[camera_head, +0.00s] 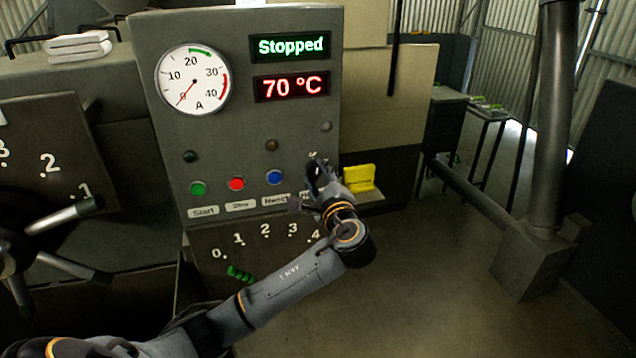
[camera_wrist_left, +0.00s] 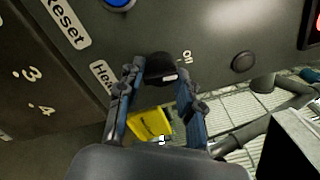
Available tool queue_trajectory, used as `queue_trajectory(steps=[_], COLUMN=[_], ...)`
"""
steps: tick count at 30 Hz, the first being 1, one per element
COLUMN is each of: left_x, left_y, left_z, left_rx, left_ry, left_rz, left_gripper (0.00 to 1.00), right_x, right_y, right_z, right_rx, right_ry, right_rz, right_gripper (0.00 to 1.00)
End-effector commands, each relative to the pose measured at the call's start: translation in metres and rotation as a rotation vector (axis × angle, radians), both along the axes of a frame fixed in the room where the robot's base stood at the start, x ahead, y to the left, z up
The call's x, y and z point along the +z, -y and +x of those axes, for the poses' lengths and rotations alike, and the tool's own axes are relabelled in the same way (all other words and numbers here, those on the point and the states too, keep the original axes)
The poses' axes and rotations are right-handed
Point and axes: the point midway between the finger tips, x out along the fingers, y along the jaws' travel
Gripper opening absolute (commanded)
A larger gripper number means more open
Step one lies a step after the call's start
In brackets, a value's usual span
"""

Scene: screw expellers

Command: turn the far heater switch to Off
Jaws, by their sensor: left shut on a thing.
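The heater switch is a black knob (camera_wrist_left: 160,67) on the grey control panel (camera_head: 235,125). In the left wrist view it sits between the two fingers of my left gripper (camera_wrist_left: 158,88), which is shut on it. A short white mark shows on the knob's lower edge. In the head view my left gripper (camera_head: 316,178) covers most of the switch at the panel's lower right. My right gripper is in neither view.
Green (camera_head: 198,188), red (camera_head: 236,184) and blue (camera_head: 274,177) buttons are left of the switch. Displays read "Stopped" (camera_head: 291,46) and "70 °C" (camera_head: 292,87). A yellow object (camera_head: 358,178) sits just right of the panel. Open floor lies at the right.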

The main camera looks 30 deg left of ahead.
Motion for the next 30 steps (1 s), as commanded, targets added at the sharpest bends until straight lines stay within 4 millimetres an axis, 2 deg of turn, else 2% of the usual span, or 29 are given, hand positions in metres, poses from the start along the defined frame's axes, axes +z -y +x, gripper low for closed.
queue_trajectory(steps=[9,26,27,29,30], left_x=[-0.0014,-0.0006,-0.0006,-0.0005,-0.0005], left_y=[0.0002,0.0004,0.0004,0.0004,0.0004], left_z=[-0.0003,-0.0001,-0.0001,0.0,0.0], left_rx=[0.001,0.0,0.0,0.0,0.0], left_ry=[0.093,0.113,0.113,0.113,0.113], left_rz=[-0.082,-0.1,-0.1,-0.1,-0.1], left_gripper=[0.04,0.05,0.44,0.56,0.59], right_x=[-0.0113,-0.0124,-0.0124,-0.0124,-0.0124], right_y=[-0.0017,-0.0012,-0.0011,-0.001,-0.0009], right_z=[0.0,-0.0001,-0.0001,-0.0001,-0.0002], right_rx=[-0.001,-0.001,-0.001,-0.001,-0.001], right_ry=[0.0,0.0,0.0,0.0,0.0], right_rz=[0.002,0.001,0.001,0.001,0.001], right_gripper=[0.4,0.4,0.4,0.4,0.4])
